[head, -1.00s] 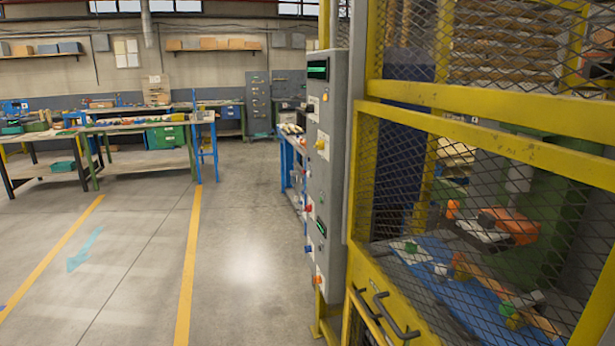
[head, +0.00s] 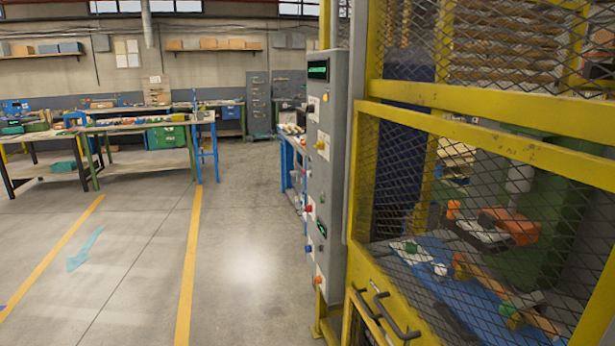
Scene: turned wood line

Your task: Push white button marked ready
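A tall grey control panel (head: 326,180) stands upright at the middle right, seen at a steep angle, on the left side of the yellow cage. It has a lit green display (head: 318,71) at the top and a smaller display (head: 321,228) lower down. A yellow knob (head: 320,145), a red button (head: 308,208) and an orange button (head: 318,280) stick out from pale plates on its face. I cannot pick out a white button or read a "ready" label at this angle and size. Neither of my grippers is in view.
A yellow mesh cage (head: 480,128) fills the right side, with black handles (head: 381,303) low on its front. A blue-legged bench (head: 291,150) stands behind the panel. Workbenches (head: 130,125) stand at the back left. The grey floor (head: 245,250) left of the panel is clear.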

